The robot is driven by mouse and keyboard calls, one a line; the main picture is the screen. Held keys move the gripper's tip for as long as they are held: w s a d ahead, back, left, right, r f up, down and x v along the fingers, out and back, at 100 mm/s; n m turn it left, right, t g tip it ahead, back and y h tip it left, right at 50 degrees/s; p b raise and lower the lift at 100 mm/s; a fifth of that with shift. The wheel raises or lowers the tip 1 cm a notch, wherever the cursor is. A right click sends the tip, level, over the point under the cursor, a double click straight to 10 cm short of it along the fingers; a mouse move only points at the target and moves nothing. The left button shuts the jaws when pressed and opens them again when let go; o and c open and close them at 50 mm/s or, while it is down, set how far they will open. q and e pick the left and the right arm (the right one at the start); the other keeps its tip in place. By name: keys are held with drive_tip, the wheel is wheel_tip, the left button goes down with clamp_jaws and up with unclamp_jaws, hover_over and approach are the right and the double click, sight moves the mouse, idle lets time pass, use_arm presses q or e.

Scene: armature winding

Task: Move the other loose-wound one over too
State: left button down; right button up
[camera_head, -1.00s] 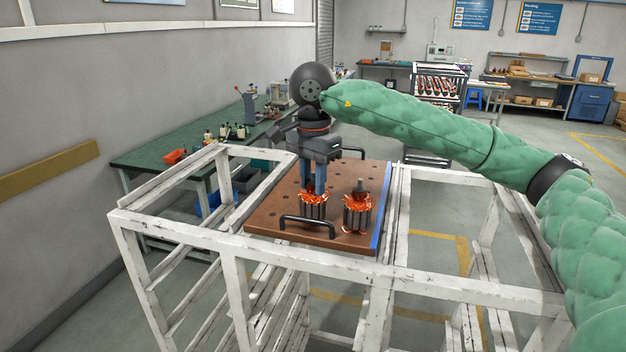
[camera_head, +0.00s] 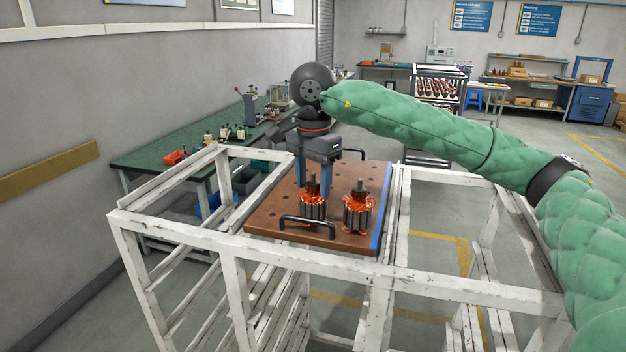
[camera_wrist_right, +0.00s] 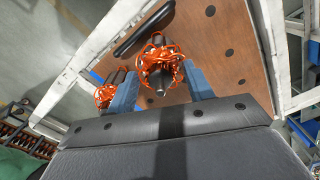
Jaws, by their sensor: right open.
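Two loose-wound armatures with messy orange wire stand upright side by side on a brown board with holes (camera_head: 270,215). The left armature (camera_head: 312,207) is under my right gripper (camera_head: 312,190). The right armature (camera_head: 357,212) stands just beside it. In the right wrist view, one armature (camera_wrist_right: 160,62) lies between the two blue-grey fingers of my right gripper (camera_wrist_right: 160,92), with a gap at the fingers. The other armature (camera_wrist_right: 108,92) is to the left, outside the fingers. My right gripper is open around the upper part of the left armature. My left gripper is out of view.
The board has black handles (camera_head: 307,222) and a blue strip on its right edge. It rests on a white slatted frame (camera_head: 450,276). A rack of armatures (camera_head: 440,86) stands at the back.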

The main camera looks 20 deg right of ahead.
drive_tip(key=shift+r, duration=0.3)
wheel_tip(320, 180, up, 6)
drive_tip(key=b, duration=0.2)
drive_tip(key=shift+b, duration=0.35)
drive_tip(key=shift+r, duration=0.65)
drive_tip(key=shift+r, duration=0.1)
